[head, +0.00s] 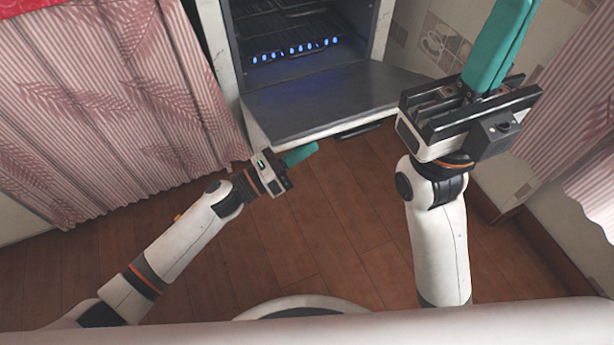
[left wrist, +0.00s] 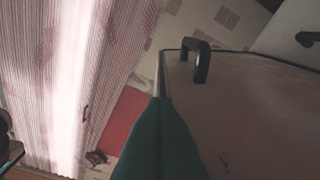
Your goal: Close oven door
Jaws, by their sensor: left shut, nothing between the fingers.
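The oven (head: 228,50) stands at the back centre with its door (head: 330,95) swung down, open. The dark inner face of the door points up, and a black handle (head: 360,130) shows under its front edge. My left gripper (head: 312,149) is shut and empty, close to the door's front left edge. Whether it touches the door is unclear. In the left wrist view its green fingers (left wrist: 160,125) lie beside the door's pale, worn outer face (left wrist: 245,110), with the handle (left wrist: 200,62) beyond. My right gripper (head: 500,45) is raised to the right of the door, its fingers together with nothing visible between.
Small blue flames (head: 295,50) burn inside the oven under a rack. Striped pink curtains (head: 110,110) hang to the left of the oven, and more hang at the right. A tiled wall (head: 440,40) is behind my right gripper. The wooden floor (head: 340,220) in front is clear.

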